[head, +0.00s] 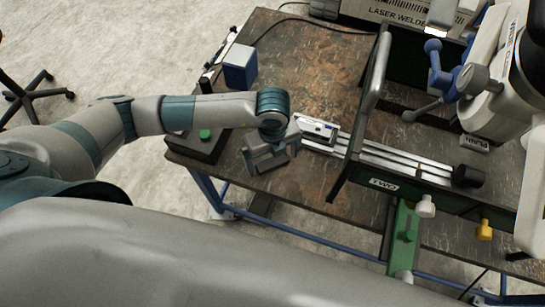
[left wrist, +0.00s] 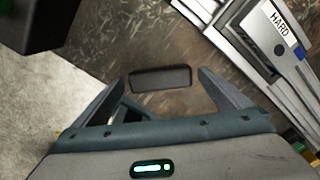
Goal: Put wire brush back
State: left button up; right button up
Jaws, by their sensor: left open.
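My left gripper (head: 268,160) is open above the near left part of the worktable, with its fingers pointing down. In the left wrist view, a dark, rounded rectangular block (left wrist: 160,78) shows on the brown tabletop in the gap between the spread fingers. I cannot tell for certain whether it is the wire brush, and no bristles show. The gripper does not grasp it. In the head view this block is hidden by the gripper. My right gripper is not in view.
A black box with a green button (head: 203,140) and a blue box (head: 240,66) stand left. A black upright frame (head: 362,110) rises at right. Bare tabletop (head: 310,65) lies behind.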

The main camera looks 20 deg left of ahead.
aim_at(273, 161)
pick_arm(q)
jog(key=shift+r, duration=0.2)
jog(key=shift+r, duration=0.3)
notch_tip(273, 161, up, 11)
jog(key=b, duration=0.3)
jog(key=shift+r+b, duration=0.15)
jog(key=shift+b, duration=0.15)
jog(key=shift+d, duration=0.1)
dwell(0.3)
